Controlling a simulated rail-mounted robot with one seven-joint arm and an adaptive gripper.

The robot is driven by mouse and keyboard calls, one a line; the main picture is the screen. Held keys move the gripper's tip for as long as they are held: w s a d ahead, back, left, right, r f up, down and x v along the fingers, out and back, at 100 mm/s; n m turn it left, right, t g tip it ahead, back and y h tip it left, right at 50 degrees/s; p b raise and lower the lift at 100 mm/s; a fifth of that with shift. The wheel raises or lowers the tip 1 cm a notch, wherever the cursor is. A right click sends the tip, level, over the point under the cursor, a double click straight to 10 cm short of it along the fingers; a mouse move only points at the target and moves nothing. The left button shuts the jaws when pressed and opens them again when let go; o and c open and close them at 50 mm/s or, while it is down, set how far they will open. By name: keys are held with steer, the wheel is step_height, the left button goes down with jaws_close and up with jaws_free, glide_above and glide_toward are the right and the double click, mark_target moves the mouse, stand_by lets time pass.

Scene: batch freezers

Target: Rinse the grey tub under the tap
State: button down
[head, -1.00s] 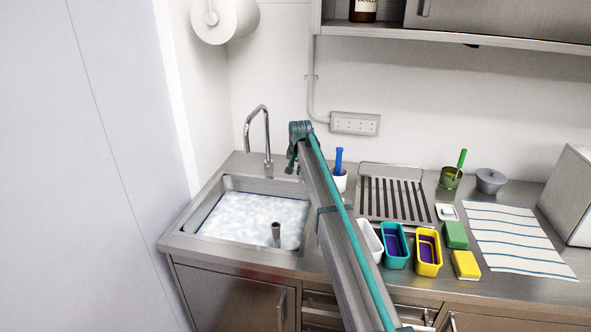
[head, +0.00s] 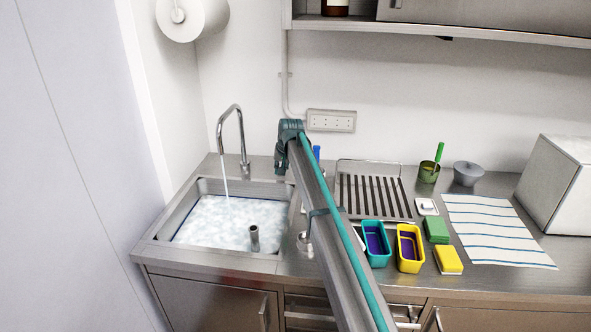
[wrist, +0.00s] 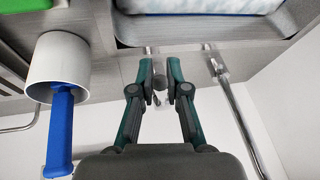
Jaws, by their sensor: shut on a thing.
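My gripper (head: 281,166) is right of the tap (head: 241,130), beside the sink (head: 170,222). In the wrist view my gripper (wrist: 159,76) is shut on a small grey knob (wrist: 158,86) between its fingers. Water runs from the tap's spout into the sink, which holds foamy water and an upright grey tube (head: 254,238). A grey round tub (head: 467,174) with a lid-like top stands at the back right of the counter. A pale rectangular tub is almost wholly hidden behind my arm; which one is the task's tub I cannot tell.
A teal tub (head: 376,259) and a yellow tub (head: 410,265) stand right of my arm. A white pot (wrist: 42,85) holds a blue-handled brush (wrist: 60,130).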

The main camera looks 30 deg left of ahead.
steer(key=c, duration=1.1)
jaws_free()
steer(key=shift+c, duration=0.2)
steer(key=shift+r, duration=0.1)
steer(key=v, duration=1.2)
